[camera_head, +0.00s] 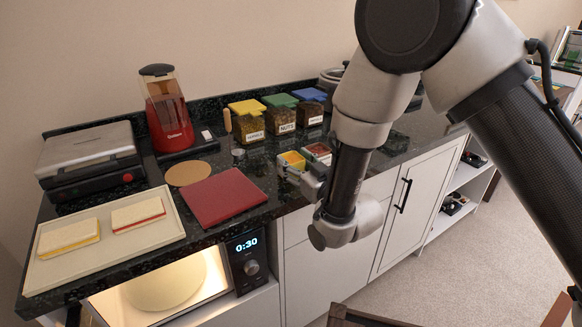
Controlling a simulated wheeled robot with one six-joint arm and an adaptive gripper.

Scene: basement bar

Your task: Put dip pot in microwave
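The microwave (245,262) sits below the counter at the lower left. Its inside is lit, a pale round plate (166,284) shows in it, and its display reads 0:30. Its front looks open; the lower part is cut off by the frame.
A brown piece of furniture (365,319) stands at the bottom.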

